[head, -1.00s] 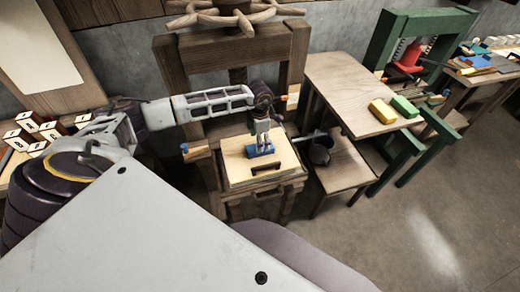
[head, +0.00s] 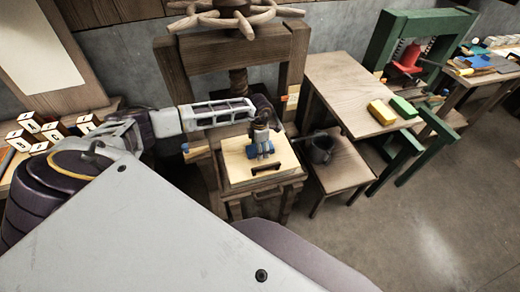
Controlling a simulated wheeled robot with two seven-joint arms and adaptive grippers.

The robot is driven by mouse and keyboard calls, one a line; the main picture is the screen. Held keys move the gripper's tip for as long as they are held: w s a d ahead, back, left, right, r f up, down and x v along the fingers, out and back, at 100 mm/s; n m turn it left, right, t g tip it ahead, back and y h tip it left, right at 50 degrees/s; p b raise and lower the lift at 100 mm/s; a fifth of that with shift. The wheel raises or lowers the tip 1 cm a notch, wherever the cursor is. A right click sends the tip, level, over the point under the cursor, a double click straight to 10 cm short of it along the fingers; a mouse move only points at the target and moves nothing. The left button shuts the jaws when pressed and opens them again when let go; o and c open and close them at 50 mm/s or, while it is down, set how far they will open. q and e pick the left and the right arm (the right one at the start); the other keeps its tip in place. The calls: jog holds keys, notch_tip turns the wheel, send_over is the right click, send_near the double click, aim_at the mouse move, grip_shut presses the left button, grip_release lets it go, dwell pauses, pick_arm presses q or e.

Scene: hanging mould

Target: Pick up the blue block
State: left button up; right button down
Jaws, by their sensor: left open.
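The blue block (head: 251,151) lies on the pale board of the wooden press, partly hidden behind my left gripper. My left gripper (head: 263,154) points down at the block with its fingers apart, one finger over the block's near side. Whether the fingers touch the block is too small to tell. My right gripper is not in view.
The press frame (head: 172,85) stands behind.

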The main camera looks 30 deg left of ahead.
pick_arm(q)
jog(key=shift+f, duration=0.15)
dwell(0.3)
jog(key=c, duration=1.2)
